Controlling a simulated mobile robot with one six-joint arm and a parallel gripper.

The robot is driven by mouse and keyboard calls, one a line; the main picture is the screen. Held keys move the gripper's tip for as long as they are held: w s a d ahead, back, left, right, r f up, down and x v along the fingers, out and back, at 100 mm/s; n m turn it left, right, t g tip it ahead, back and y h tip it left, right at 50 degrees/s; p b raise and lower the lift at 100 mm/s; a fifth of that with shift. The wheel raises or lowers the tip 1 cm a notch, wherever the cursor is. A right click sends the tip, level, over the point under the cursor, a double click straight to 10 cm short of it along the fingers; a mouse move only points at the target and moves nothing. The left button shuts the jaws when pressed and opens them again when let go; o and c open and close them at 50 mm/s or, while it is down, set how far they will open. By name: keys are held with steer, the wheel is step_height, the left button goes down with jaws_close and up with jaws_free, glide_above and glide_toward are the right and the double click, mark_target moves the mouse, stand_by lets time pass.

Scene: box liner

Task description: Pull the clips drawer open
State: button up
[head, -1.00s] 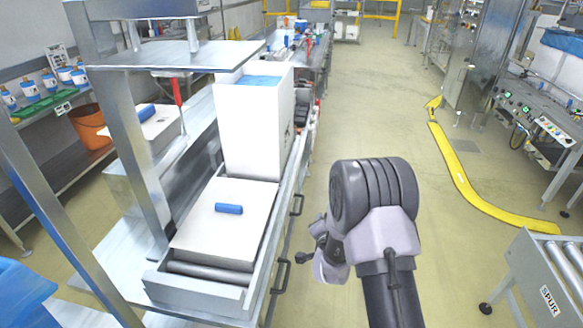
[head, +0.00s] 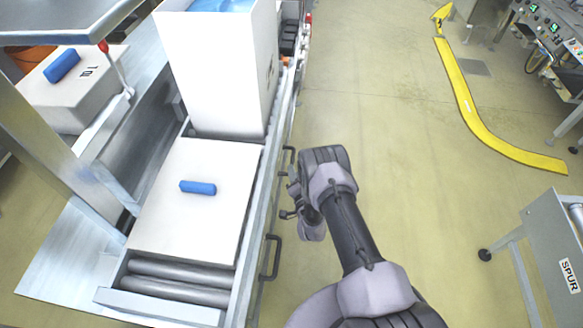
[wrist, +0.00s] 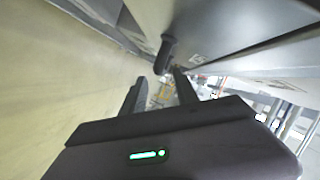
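Dark bar handles stand out from the bench's right side: a near handle (head: 270,258) and a far handle (head: 289,158). I cannot tell which belongs to the clips drawer. My gripper (head: 287,204) is beside that side, near the far handle. In the wrist view, a dark handle (wrist: 164,55) projects from a grey drawer front (wrist: 225,25) just ahead of the fingers. My gripper (wrist: 160,78) is open there, with a gap between its fingers. I see no clear contact with the handle. A small label (wrist: 197,59) beside it is unreadable.
A white carton (head: 200,215) with a blue roll (head: 198,187) lies on the roller bench (head: 160,308). A tall white box (head: 215,75) stands behind it. Open floor (head: 400,140) lies to the right, with a yellow rail (head: 480,115) and a SPUR conveyor (head: 550,235) beyond.

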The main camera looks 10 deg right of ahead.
mark_target(292, 161)
steer(key=b+x, duration=0.2)
steer(key=x, duration=0.3)
steer(key=shift+w+f, duration=0.15)
steer(key=shift+f, duration=0.05)
steer(key=shift+w+r, duration=0.1)
steer(key=shift+w, duration=0.55)
jaws_close()
stand_by(0.6)
